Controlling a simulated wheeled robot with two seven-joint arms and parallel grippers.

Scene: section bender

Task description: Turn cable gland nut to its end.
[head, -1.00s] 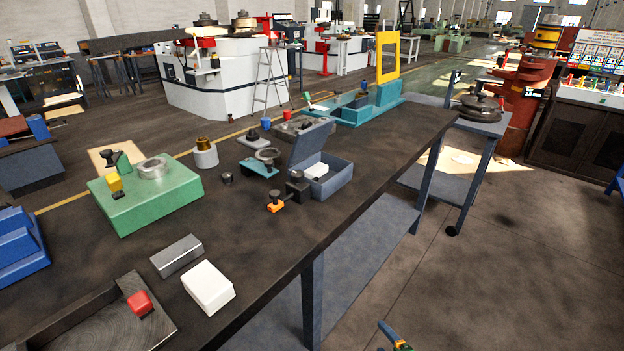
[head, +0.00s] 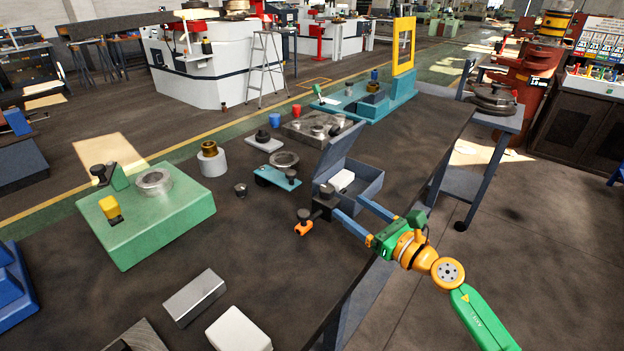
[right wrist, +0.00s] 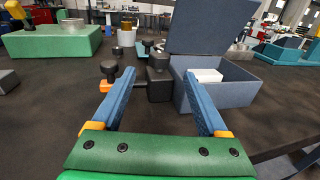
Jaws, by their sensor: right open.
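My right gripper (head: 350,206) is open, its two blue fingers reaching over the bench edge toward a small dark block (head: 326,196) with a black knob on top. In the right wrist view the block (right wrist: 159,84) shows between the fingertips (right wrist: 159,74), a little beyond them, with a short dark stub on its left side. This stub may be the cable gland nut; I cannot tell for sure. The fingers look empty. Just left of the block stands a black knob on an orange base (head: 303,227). My left gripper is not in view.
An open grey-blue box (head: 365,190) with a white block inside stands close beside the dark block, its lid raised. A green block (head: 150,225), a metal block (head: 194,297) and a brass-topped cylinder (head: 211,160) stand farther left. The bench front between them is bare.

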